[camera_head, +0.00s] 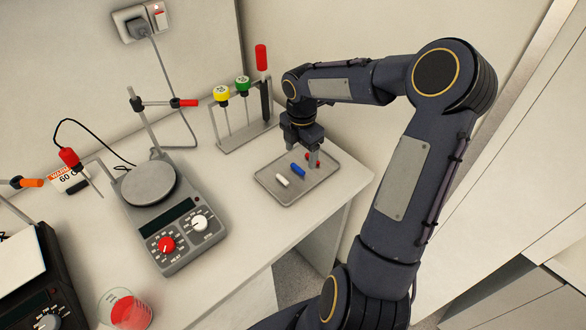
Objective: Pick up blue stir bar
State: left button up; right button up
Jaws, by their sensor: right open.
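The blue stir bar (298,170) lies on the grey metal tray (294,199), in the tray's middle. A white stir bar (282,181) lies just left of it, and a red one (308,156) shows partly, with my gripper hiding the rest. My right gripper (304,157) points down over the tray, open, with its visible finger close to the right of the blue stir bar. The jaws hold nothing that I can see, and I cannot tell exactly how far above the tray the fingertips are. My left gripper is out of view.
A hotplate stirrer (150,184) stands left of the tray. Behind the tray, a rack (246,138) holds rods with yellow, green and red tops. A beaker of red liquid (130,312) stands at the lower left. The table right of the hotplate is mostly clear.

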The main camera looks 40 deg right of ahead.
aim_at(298, 167)
jog(key=f, duration=0.3)
jog(key=shift+a+f+p, duration=0.35)
jog(key=shift+f, duration=0.5)
jog(key=c, duration=1.1)
jog(key=shift+o, duration=0.2)
jog(key=shift+r, duration=0.15)
